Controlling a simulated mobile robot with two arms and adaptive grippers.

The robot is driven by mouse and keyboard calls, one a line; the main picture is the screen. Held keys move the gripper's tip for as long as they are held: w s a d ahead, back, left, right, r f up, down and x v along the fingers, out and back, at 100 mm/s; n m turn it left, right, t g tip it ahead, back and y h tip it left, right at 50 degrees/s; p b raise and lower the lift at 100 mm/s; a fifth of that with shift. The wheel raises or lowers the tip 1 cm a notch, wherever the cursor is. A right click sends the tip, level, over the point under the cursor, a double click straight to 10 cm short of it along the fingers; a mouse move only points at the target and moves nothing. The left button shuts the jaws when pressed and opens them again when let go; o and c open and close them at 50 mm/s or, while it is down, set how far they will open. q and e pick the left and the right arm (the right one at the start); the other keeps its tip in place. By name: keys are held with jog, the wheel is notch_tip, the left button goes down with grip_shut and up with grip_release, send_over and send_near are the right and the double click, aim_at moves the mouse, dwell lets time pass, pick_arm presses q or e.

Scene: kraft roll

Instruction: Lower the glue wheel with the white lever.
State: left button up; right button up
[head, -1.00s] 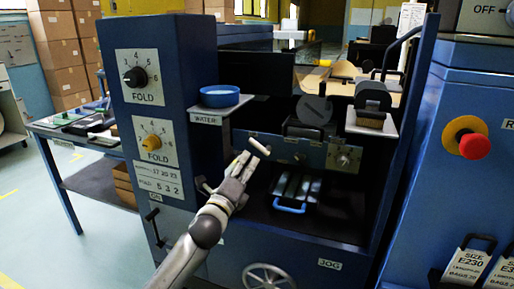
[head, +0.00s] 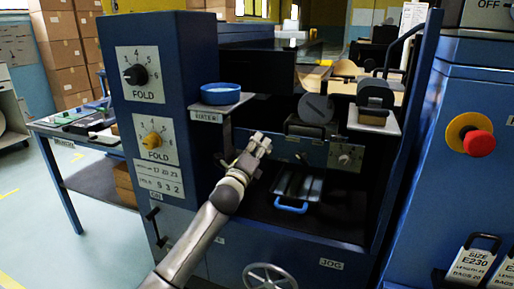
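My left gripper (head: 261,143) is in the dark bay of the blue machine, at the left end of the grey panel with the knob. Its fingertips cover the place of the white lever, which I cannot make out apart from them. I cannot tell whether the fingers are closed on it. The glue wheel appears to be the grey disc (head: 316,109) standing on edge above the panel, to the right of my gripper. Whether it touches anything below is hidden. My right gripper is not in view.
A blue dish (head: 221,94) sits on a small shelf labelled WATER, left of the bay. A tray with a blue handle (head: 291,208) lies below the panel. A black roller (head: 374,94) stands at right. A red stop button (head: 479,144) is on the right cabinet.

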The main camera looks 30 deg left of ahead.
pick_arm(q)
grip_shut()
jog(key=shift+n, duration=0.3)
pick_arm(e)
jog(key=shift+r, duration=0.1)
pick_arm(q)
jog(key=shift+d+f+n+g+y+p, duration=0.1)
jog(key=shift+f+n+g+y+p, duration=0.5)
jog(key=shift+n, duration=2.05)
jog(key=shift+d+f+n+g+y+p, duration=0.1)
jog(key=shift+f+n+g+y+p, duration=0.5)
jog(key=shift+n, duration=2)
jog(key=shift+f+n+g+y+p, duration=0.2)
jog(key=shift+f+n+y+p, duration=0.75)
jog(key=shift+n, duration=1.7)
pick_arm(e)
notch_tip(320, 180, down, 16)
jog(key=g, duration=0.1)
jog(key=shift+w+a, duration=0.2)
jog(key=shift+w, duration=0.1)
pick_arm(q)
jog(key=shift+r+h, duration=0.25)
jog(key=shift+r, duration=0.05)
grip_release()
jog(key=shift+r, duration=0.1)
